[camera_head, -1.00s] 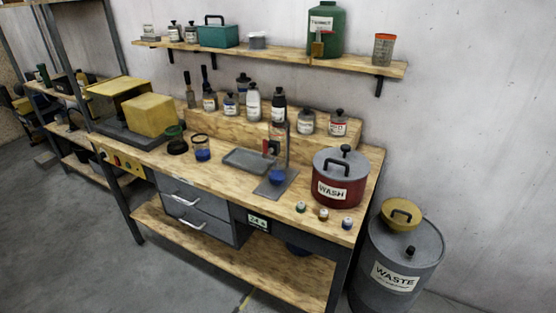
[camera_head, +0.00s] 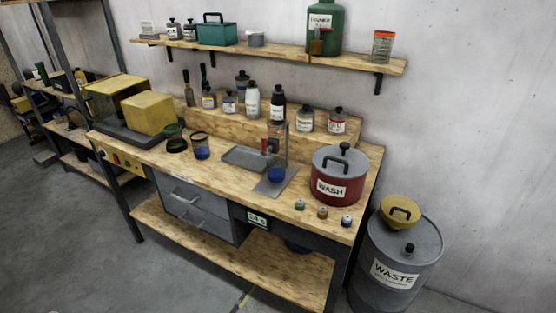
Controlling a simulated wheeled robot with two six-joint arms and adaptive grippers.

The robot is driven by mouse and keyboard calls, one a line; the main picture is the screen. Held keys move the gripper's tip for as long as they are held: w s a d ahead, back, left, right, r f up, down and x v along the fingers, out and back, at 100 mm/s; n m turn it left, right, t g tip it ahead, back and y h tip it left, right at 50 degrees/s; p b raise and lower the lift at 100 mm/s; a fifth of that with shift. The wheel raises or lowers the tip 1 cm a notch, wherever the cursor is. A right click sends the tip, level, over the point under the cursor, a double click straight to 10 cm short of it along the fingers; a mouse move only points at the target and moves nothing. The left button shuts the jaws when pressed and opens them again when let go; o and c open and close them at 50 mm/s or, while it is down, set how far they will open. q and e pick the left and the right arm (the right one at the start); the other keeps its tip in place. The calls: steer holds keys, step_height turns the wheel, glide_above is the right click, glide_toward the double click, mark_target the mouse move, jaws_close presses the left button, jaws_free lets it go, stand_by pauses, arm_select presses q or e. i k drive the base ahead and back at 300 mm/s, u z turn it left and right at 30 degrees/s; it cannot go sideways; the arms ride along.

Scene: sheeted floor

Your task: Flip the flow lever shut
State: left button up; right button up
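A small red lever (camera_head: 265,145) shows on the metal stand (camera_head: 287,150) in the middle of the workbench; it looks upright, but it is too small to tell its exact setting. A clear vessel (camera_head: 277,130) is held on the stand, above a blue cup (camera_head: 276,174) on the stand's grey base plate (camera_head: 273,187). Neither of my grippers is in view.
A grey tray (camera_head: 246,158) lies left of the stand, and a red WASH pot (camera_head: 339,177) stands to its right. Several bottles stand on the raised step behind. Small vials (camera_head: 322,212) sit near the front edge. A WASTE drum (camera_head: 395,260) stands on the floor at right.

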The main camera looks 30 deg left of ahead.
mark_target(266, 149)
steer(key=u, duration=0.55)
steer(key=k, duration=0.65)
steer(key=u, duration=1.1)
steer(key=i, duration=1.35)
steer(key=z, duration=1)
steer(key=i, duration=0.45)
steer(key=z, duration=0.5)
